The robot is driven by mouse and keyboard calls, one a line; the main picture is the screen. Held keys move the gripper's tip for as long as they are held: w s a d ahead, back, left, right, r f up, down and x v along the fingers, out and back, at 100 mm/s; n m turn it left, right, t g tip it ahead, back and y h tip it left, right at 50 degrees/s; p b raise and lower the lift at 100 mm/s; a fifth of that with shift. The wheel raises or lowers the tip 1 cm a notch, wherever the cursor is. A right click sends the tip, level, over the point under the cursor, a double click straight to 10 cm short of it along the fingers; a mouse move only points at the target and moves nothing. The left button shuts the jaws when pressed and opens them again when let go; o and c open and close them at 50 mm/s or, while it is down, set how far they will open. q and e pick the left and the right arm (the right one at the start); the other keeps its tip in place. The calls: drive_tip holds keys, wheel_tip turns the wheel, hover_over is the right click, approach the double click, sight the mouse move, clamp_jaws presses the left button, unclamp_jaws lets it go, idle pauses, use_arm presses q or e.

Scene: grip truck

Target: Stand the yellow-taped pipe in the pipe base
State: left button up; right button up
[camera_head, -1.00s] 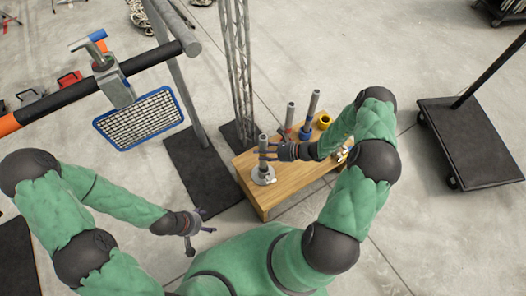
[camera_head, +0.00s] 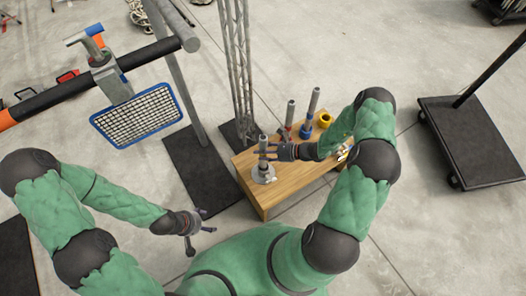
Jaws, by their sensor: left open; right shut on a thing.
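A grey metal pipe (camera_head: 263,146) stands roughly upright at the near left end of the wooden bench. Its lower end is at the round grey pipe base (camera_head: 263,176); I cannot tell how deep it sits. My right gripper (camera_head: 270,152) reaches in from the right and is shut on this pipe above the base. Its fingers partly cover the pipe, and I cannot make out yellow tape on it. My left gripper (camera_head: 203,231) is open and empty, low and left of the bench, away from the pipe.
The wooden bench (camera_head: 290,187) also holds a second pipe (camera_head: 290,112), a pipe with a blue collar (camera_head: 313,102) and a yellow ring (camera_head: 325,120). A truss tower (camera_head: 238,60) stands behind. A blue-framed mesh (camera_head: 138,117) hangs left. A black cart (camera_head: 473,145) stands right.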

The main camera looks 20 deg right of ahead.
drive_tip(key=shift+f+b, duration=0.7)
drive_tip(key=shift+f, duration=3.2)
drive_tip(key=o, duration=1.4)
drive_tip(key=v, duration=1.2)
